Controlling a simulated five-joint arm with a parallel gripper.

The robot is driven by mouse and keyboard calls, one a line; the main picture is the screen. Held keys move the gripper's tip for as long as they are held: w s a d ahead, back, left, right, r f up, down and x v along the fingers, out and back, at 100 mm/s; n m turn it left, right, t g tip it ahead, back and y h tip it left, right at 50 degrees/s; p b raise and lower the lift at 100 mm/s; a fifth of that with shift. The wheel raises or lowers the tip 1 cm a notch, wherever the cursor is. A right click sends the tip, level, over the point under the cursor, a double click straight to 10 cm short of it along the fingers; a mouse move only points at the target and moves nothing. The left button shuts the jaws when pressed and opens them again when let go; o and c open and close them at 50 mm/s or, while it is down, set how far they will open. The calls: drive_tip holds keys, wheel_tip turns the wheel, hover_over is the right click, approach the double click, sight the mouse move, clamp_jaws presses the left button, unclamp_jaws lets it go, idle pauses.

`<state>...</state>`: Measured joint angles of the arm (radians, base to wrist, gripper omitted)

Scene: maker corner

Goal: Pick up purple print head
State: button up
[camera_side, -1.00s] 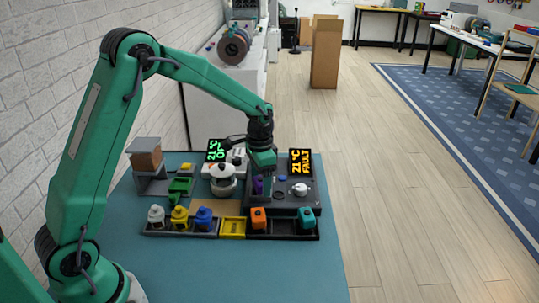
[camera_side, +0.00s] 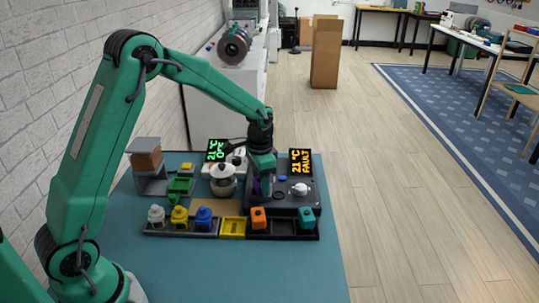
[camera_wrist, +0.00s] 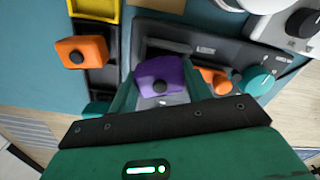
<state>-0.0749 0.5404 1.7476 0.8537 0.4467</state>
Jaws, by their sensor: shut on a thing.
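The purple print head (camera_wrist: 160,76) is a small block with a dark round spot on its face. In the wrist view it sits between the two fingers of my gripper (camera_wrist: 158,92), which is shut on it. In the side view my gripper (camera_side: 262,185) is over the dark station at the right of the table, and only a sliver of the purple print head (camera_side: 256,186) shows beside the fingers. I cannot tell whether the print head touches the station below.
A dark tray holds an orange head (camera_side: 258,217) and a teal head (camera_side: 307,218). Grey, yellow and blue heads (camera_side: 203,216) stand at its left. The table's front is clear.

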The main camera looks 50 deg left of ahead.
drive_tip(key=shift+r, duration=0.15)
drive_tip(key=shift+r, duration=0.45)
wheel_tip(320, 180, up, 3)
drive_tip(key=shift+d+r, duration=0.1)
drive_tip(key=shift+r, duration=0.05)
drive_tip(key=s+d+r, duration=0.5)
drive_tip(key=d+r, duration=0.1)
drive_tip(key=d, duration=0.4)
drive_tip(key=shift+s+d+r, duration=0.15)
drive_tip(key=shift+r, duration=0.1)
drive_tip(key=s+a+f+n, duration=0.2)
drive_tip(key=s+a+f, duration=0.4)
drive_tip(key=a, duration=0.2)
drive_tip(key=shift+s+a+f, duration=0.2)
drive_tip(key=shift+s+f, duration=0.05)
drive_tip(key=shift+s, duration=0.05)
drive_tip(key=shift+f, duration=0.15)
